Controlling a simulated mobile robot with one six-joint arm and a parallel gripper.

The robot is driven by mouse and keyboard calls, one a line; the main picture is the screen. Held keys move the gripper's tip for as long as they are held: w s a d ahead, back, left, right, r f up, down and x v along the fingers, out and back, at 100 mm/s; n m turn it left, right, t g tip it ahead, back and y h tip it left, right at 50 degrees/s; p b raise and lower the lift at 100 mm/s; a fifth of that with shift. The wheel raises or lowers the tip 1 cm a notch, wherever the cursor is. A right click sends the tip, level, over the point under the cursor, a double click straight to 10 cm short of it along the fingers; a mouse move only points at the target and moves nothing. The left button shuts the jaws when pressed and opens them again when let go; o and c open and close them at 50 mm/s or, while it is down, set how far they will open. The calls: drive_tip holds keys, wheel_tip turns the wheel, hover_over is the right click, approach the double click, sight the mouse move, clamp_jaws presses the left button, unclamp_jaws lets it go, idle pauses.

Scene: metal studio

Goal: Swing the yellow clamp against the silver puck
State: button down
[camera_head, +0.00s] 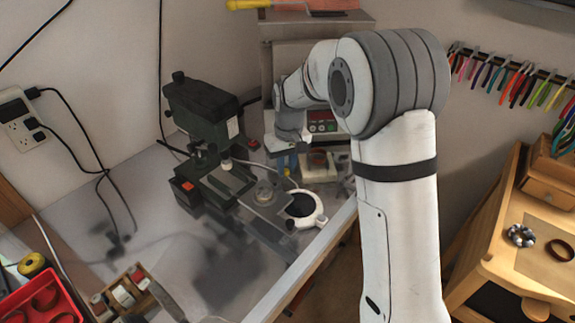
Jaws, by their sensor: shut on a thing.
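My gripper (288,160) is at the back of the bench, small and partly hidden by my own wrist. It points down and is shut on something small. A yellow piece shows at its tip, which looks like the yellow clamp (281,163), though its shape is too small to make out. A blue bit shows right beside it. A small round greyish metallic thing (264,191), likely the silver puck, sits below and left of the gripper, apart from it. I cannot tell its height from this view.
A dark bench machine (203,112) stands close left of the gripper. A white ring with a black centre (303,206) lies in front, near the bench edge. A device with a red display (321,122) stands behind. A red tray (45,300) is at lower left.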

drive_tip(key=shift+d+m, duration=0.1)
drive_tip(key=shift+m, duration=0.2)
drive_tip(key=m, duration=0.1)
drive_tip(key=s+m+b, duration=0.1)
drive_tip(key=shift+d+m+b, duration=0.3)
drive_tip(key=shift+d+m, duration=0.1)
drive_tip(key=m, duration=0.1)
drive_tip(key=s+m+b, duration=0.1)
drive_tip(key=shift+d+m, duration=0.25)
drive_tip(key=shift+m, duration=0.15)
drive_tip(key=m, duration=0.1)
drive_tip(key=s+m, duration=0.1)
drive_tip(key=m, duration=0.1)
drive_tip(key=s+m+b, duration=0.1)
drive_tip(key=m, duration=0.1)
drive_tip(key=shift+d+t, duration=0.15)
drive_tip(key=shift+t, duration=0.15)
drive_tip(key=shift+s, duration=0.1)
drive_tip(key=c, duration=1.3)
unclamp_jaws()
